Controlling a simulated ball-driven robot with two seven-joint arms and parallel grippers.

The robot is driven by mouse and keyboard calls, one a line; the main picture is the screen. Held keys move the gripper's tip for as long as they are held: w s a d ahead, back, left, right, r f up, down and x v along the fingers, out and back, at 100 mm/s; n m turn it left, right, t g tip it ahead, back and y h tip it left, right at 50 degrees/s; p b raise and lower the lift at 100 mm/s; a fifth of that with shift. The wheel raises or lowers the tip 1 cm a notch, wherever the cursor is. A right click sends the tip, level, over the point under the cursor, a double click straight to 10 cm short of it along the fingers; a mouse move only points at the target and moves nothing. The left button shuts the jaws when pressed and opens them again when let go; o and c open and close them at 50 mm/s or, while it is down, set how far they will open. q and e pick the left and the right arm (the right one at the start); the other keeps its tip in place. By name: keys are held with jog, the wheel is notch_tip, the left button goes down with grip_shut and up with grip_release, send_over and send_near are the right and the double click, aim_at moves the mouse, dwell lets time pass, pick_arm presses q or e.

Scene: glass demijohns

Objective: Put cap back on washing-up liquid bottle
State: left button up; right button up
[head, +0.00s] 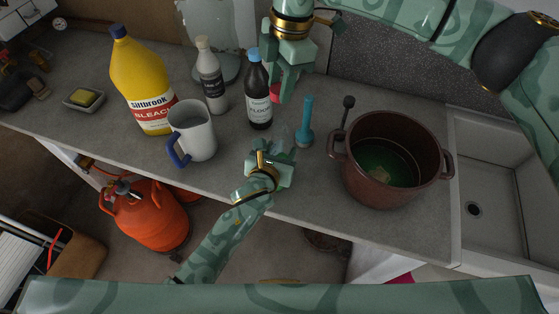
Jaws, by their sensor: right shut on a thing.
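My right gripper (281,92) reaches down from the top, above the counter right of the dark bottle. It is shut on a small pinkish-red thing (274,92), which looks like the cap but is mostly hidden by the fingers. My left gripper (281,153) is low at the counter's front edge, below the right one. A clear, faint bottle-like shape (283,133) shows just beyond its fingers; it may be the washing-up liquid bottle. I cannot tell whether the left fingers grip it. The pinkish-red thing is apart from this shape in the picture.
Left of the grippers stand a dark bottle (258,95), a white-capped bottle (211,78), a mug (192,130) and yellow bleach (140,85). Close on the right are a blue tool (306,125) and a brown pot (370,190). The sink (490,205) is further right.

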pick_arm(q)
jog(key=c, duration=0.5)
pick_arm(e)
send_over(279, 119)
jog(key=shift+w+d+f, duration=0.1)
jog(key=shift+d+f, duration=0.05)
jog(key=shift+f, duration=2.35)
jog(key=shift+f, duration=0.9)
jog(key=shift+f, duration=0.5)
